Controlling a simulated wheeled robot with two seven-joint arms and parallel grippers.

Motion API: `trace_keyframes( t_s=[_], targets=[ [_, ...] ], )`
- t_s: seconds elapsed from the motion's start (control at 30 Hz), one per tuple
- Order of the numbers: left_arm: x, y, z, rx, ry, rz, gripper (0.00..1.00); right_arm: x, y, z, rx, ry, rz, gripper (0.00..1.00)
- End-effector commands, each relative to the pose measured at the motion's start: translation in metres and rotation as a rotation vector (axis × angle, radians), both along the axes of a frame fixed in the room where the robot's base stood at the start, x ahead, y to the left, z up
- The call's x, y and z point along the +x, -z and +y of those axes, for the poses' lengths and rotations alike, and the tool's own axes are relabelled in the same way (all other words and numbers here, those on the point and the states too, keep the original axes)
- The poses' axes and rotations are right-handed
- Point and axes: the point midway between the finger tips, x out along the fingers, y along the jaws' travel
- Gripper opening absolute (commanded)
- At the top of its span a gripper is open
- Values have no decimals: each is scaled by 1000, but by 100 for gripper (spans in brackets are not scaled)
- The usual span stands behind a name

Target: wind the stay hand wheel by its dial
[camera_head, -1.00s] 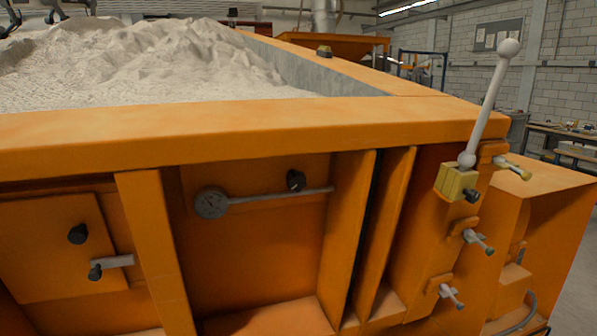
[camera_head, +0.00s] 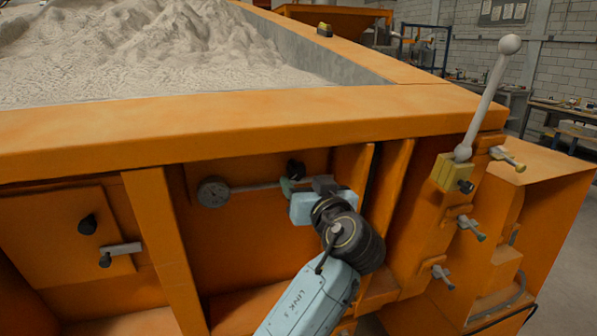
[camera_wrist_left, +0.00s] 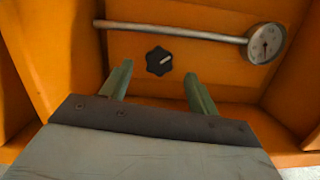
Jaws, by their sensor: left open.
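A black knob (camera_head: 296,169) with a pale pointer mark sits on the orange recessed panel; it also shows in the left wrist view (camera_wrist_left: 159,61). The dial face and needle show in the left wrist view (camera_wrist_left: 266,43). My left gripper (camera_head: 288,185) is in front of the panel, close to the knob. In the left wrist view its green fingers (camera_wrist_left: 158,72) are open, with the knob seen between and just beyond their tips. Contact is not visible.
Orange ribs (camera_head: 160,245) flank the recess. A second panel with a black knob (camera_head: 87,224) and a grey handle is at left. A ball-ended lever (camera_head: 487,95) on a yellow block and several small handles are at right. Sand (camera_head: 150,60) fills the bed above.

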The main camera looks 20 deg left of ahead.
Motion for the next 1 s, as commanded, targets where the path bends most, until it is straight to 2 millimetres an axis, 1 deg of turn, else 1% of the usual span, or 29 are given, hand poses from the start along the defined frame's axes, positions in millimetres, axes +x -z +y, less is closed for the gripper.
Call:
trace_keyframes(
  t_s=[0.03, 0.1, 0.2, 0.3, 0.43, 0.67, 1.0],
  targets=[
    [9, -2, 6, 5, -1, 0, 60, 0, -2, 0, 0, 0, 0, 40],
    [18, -1, 13, 2, -2, 0, 60, 0, -3, 0, 0, 0, 0, 40],
    [29, 0, 20, 4, 1, 0, 60, 0, -3, 0, 0, 0, 0, 40],
    [35, 0, 24, 2, 1, 0, 60, 0, -4, 0, 0, 0, 1, 40],
    [38, 0, 27, 1, 2, 1, 60, 0, -4, 0, 0, 0, 1, 40],
    [39, 1, 27, 1, 2, 1, 60, 0, -4, 0, 0, 0, 1, 40],
    [38, 1, 27, 1, 2, 1, 16, -1, -4, 0, 0, 0, 2, 40]
  ],
)
